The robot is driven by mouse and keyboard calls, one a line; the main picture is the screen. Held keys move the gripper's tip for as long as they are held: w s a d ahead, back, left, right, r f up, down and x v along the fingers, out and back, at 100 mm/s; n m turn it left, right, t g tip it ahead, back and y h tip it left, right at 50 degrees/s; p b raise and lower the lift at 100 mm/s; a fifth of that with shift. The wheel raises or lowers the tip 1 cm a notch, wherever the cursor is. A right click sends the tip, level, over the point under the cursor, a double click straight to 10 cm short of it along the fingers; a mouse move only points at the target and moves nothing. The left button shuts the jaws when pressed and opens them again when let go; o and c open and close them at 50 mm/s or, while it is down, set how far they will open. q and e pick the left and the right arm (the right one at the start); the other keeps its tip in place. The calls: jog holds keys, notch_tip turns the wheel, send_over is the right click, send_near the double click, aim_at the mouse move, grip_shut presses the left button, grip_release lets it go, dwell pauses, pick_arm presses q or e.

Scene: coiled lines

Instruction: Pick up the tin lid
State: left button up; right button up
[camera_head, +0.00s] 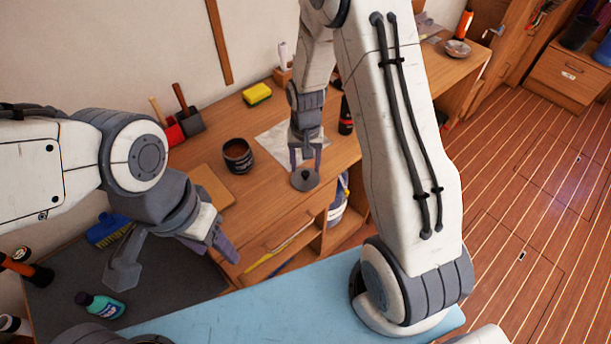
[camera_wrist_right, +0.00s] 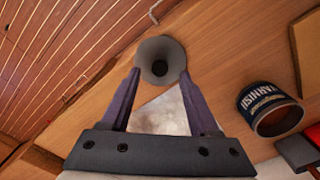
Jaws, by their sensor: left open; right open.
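The tin lid (camera_head: 305,181) is a grey disc with a dark round knob, lying on the wooden bench near its front edge. It also shows in the right wrist view (camera_wrist_right: 160,48), just past my fingertips. My right gripper (camera_head: 305,160) is open and points down over the lid; in its wrist view the fingertips (camera_wrist_right: 161,75) lie at either side of the lid's near part. I cannot tell whether they touch it. My left gripper (camera_head: 175,258) is open and empty over the dark mat at the left.
An open varnish tin (camera_head: 238,157) stands left of the lid, with a pale sheet (camera_head: 270,143) between. A yellow sponge (camera_head: 257,94), two brushes and a dark bottle (camera_head: 346,115) are behind.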

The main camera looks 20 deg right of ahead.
aim_at(306, 176)
jog(key=shift+f, duration=1.3)
grip_shut()
jog(key=shift+r, duration=0.15)
